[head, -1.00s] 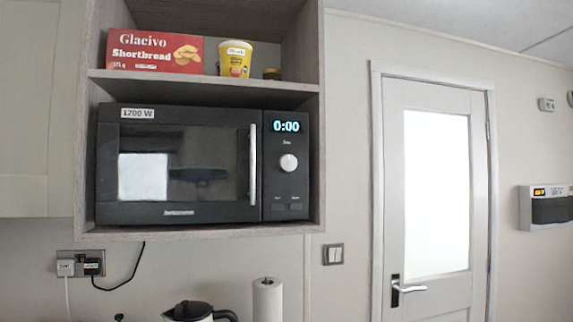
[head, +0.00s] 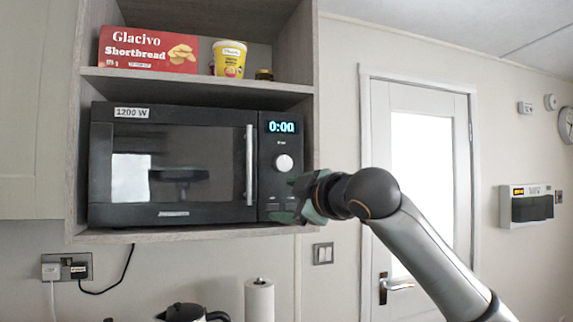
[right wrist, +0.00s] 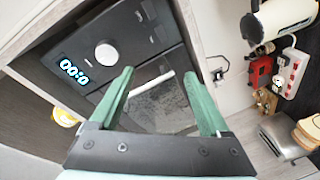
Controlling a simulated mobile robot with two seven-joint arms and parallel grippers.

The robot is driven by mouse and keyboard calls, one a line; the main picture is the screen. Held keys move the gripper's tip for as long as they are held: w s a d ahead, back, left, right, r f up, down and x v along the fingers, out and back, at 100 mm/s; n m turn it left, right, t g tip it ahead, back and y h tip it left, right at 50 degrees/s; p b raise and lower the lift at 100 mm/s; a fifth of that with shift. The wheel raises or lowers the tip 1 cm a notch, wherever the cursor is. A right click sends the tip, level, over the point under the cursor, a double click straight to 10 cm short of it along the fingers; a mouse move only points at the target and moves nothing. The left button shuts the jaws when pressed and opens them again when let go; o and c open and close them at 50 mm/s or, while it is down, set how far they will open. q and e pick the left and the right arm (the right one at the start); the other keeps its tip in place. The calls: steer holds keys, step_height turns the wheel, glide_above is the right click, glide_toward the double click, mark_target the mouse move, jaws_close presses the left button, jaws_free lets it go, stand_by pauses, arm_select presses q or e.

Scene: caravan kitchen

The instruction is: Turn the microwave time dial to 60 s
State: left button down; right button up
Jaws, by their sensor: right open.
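The black microwave (head: 190,165) sits in the wall cabinet with its door closed. Its display (head: 282,127) reads 0:00. The white round time dial (head: 284,163) is below the display, and its pointer is too small to read. In the right wrist view the dial (right wrist: 106,54) shows beyond the fingers, with the display (right wrist: 74,71) beside it. My right gripper (head: 292,200) is in front of the lower control panel, just below the dial. In the right wrist view its two green fingers (right wrist: 162,92) are apart with nothing between them. My left gripper is not in view.
The cabinet's right side wall (head: 311,100) is close to my right gripper. The microwave's vertical door handle (head: 249,165) is left of the panel. A shortbread box (head: 148,50) and a yellow tub (head: 229,60) stand on the shelf above. A kettle (head: 188,312) and paper roll (head: 259,299) are below.

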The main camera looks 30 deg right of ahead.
steer(key=m+t+h, duration=0.1)
glide_toward(285, 164)
steer(key=w+p, duration=0.1)
steer(key=w, duration=0.1)
steer(key=w+p, duration=0.1)
steer(key=w, duration=0.1)
steer(key=w+p, duration=0.1)
steer(key=w, duration=0.2)
steer(key=shift+w+d+r+p, duration=0.1)
steer(key=shift+d+p, duration=0.3)
steer(key=shift+w, duration=0.6)
steer(key=shift+c, duration=0.2)
jaws_close()
steer(key=shift+m, duration=0.3)
